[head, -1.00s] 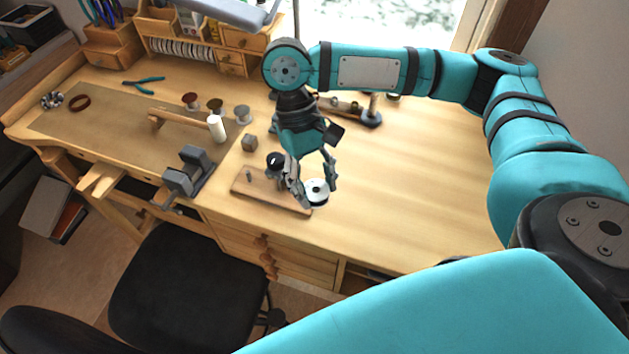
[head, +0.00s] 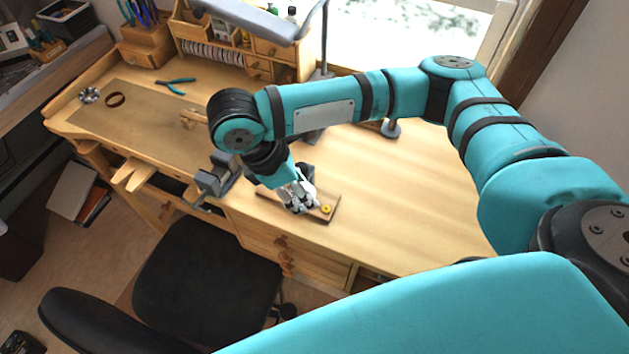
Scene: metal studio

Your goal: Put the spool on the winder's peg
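A low wooden board (head: 333,200), which looks like the winder's base, lies near the front edge of the bench. A small yellow round part (head: 326,209) shows at its right end. My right gripper (head: 299,205) points down over the middle of the board, just left of the yellow part. Its fingers are small and bunched together in the view, so their opening is unclear. Pale surfaces show around the fingers, but I cannot tell whether the white spool is among them. The winder's peg is hidden or cannot be made out. My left gripper is out of view.
A grey vise (head: 217,178) stands at the front edge, left of the board. A black chair (head: 205,265) stands before the bench. The bench top (head: 420,200) to the right is clear.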

